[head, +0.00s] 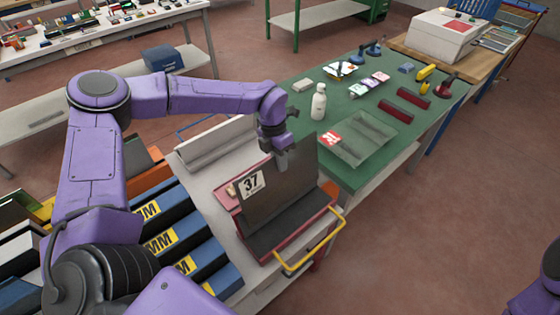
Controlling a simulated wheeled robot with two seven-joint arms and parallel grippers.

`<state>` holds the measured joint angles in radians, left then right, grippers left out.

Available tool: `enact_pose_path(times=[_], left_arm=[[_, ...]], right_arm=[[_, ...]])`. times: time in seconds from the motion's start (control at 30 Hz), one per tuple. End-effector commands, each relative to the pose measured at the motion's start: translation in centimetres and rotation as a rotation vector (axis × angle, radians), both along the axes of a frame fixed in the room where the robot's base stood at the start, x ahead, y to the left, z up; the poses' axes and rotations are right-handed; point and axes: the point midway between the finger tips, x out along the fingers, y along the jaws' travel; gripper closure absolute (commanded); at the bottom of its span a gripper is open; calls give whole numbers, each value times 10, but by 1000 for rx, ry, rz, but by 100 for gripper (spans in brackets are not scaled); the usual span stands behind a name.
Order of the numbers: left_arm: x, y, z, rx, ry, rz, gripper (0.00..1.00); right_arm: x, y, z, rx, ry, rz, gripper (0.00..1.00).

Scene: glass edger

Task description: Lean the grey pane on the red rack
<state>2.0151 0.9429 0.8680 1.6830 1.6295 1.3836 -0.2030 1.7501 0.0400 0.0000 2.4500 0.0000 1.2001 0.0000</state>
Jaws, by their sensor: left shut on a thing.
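I cannot tell whether the pane's lower edge touches the rack. My right gripper is out of view.
A yellow handle (310,252) sticks out at the rack's front. Blue slotted racks (180,225) stand to the left. Behind the pane, a green table (350,95) holds a white bottle (318,102), a clear tray (363,137) and dark red blocks (395,110). Floor at the right is clear.

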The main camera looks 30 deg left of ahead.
Motion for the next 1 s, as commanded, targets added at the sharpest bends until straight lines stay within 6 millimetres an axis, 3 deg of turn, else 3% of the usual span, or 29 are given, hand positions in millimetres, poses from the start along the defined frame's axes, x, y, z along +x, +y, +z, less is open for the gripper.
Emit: enact_pose_path(times=[0.6,1.0], left_arm=[[0,0,-68,0,-1,2,100],[0,0,-71,0,-1,1,100]], right_arm=[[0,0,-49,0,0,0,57],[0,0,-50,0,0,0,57]])
